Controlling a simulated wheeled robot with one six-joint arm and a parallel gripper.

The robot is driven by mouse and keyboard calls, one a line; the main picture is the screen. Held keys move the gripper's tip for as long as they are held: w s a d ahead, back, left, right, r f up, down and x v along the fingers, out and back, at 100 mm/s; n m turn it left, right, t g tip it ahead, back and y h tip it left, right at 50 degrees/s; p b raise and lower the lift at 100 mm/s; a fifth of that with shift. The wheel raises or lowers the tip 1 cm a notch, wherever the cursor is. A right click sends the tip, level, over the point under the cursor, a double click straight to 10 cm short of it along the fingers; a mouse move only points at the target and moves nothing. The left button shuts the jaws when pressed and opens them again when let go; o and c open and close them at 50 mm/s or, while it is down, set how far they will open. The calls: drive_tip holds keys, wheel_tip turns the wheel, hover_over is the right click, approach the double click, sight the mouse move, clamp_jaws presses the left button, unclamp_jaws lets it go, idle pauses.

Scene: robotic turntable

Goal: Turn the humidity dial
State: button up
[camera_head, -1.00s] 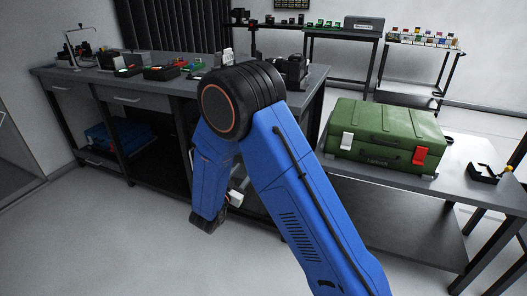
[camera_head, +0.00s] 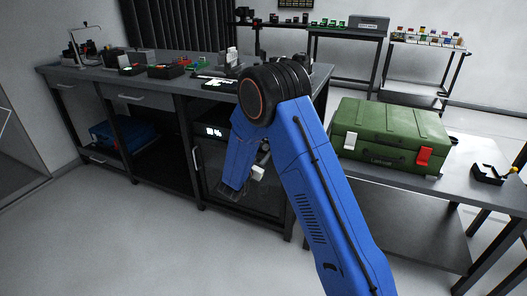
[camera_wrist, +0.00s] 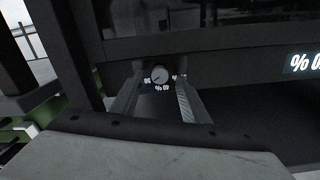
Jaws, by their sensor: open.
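The humidity dial (camera_wrist: 159,75) is a small round grey knob with a pointer mark in the wrist view. Printed marks surround it on a dark panel. My gripper (camera_wrist: 158,88) is open, with one finger to the left and one to the right of the dial. No contact with the dial can be made out. A lit percent display (camera_wrist: 305,62) is at the right edge of the wrist view, and a display (camera_head: 213,131) also shows on the dark cabinet (camera_head: 212,165) under the bench in the head view.
The grey workbench (camera_head: 150,82) with several small items stands above the cabinet. A green case (camera_head: 390,135) sits on a table (camera_head: 470,180) to the right. The floor (camera_head: 110,240) in front of the bench is clear.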

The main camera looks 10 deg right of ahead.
sight(266, 147)
drive_tip(key=shift+x, duration=1.05)
drive_tip(key=c, duration=1.1)
drive_tip(key=shift+o, duration=0.2)
